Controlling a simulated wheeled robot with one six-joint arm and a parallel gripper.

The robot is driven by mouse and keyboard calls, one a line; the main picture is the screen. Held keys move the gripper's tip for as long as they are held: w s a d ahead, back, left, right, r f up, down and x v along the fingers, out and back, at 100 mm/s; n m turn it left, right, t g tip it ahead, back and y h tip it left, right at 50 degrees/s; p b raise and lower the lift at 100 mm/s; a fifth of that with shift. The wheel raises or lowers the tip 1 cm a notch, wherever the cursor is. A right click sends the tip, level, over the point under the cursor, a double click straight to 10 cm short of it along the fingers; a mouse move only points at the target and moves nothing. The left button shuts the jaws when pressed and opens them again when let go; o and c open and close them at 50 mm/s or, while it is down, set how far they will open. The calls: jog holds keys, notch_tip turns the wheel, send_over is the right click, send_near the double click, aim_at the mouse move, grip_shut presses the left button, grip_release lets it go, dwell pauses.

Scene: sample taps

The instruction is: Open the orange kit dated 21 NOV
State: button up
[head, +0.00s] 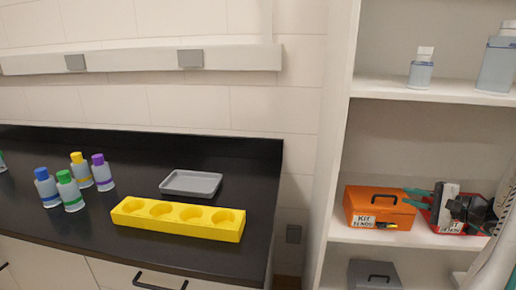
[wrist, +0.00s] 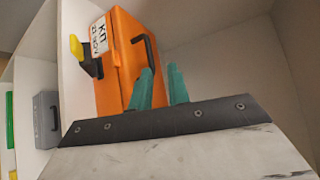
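The orange kit (head: 374,214) sits on the middle shelf with its lid shut and a black handle on top. Its white label (head: 365,222) appears to read KIT 21 NOV; it also shows in the wrist view (wrist: 99,36). A black latch with a yellow tab (head: 391,227) is on its front; the wrist view shows the tab too (wrist: 76,46). My gripper (head: 407,197) has teal fingers, apart and empty, at the kit's right end near the handle. In the wrist view, the fingers (wrist: 160,70) are close to the orange kit (wrist: 125,62); contact is unclear.
A red kit (head: 439,220) stands right of the orange one, partly hidden by my gripper. A grey box (head: 374,276) is on the lower shelf. Bottles (head: 421,72) stand on the upper shelf. The black counter (head: 150,250) holds a yellow rack (head: 178,225), grey tray and several bottles.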

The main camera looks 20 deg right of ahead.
jog(key=s+a+n+g+y, duration=0.25)
jog(key=a+g, duration=0.35)
jog(key=a, duration=0.4)
jog(key=s+a+n+g+y, duration=0.15)
jog(key=s+a+g, duration=0.3)
jog(key=a, duration=0.45)
jog(key=s+a+r+n+g+h, duration=0.4)
jog(key=s+a+r+n+h, duration=0.3)
jog(key=a, duration=0.5)
jog(key=s+n+h, duration=0.2)
jog(key=n, duration=0.1)
jog(key=shift+a+r+n, duration=0.15)
jog(key=shift+r+n, duration=0.2)
jog(key=shift+n, duration=0.05)
jog(key=a+r+n, duration=0.1)
jog(key=s+a+n+t, duration=0.1)
jog(key=a, duration=0.1)
jog(key=shift+r, duration=0.4)
jog(key=shift+c, duration=0.7)
jog(key=shift+a, duration=0.2)
grip_shut()
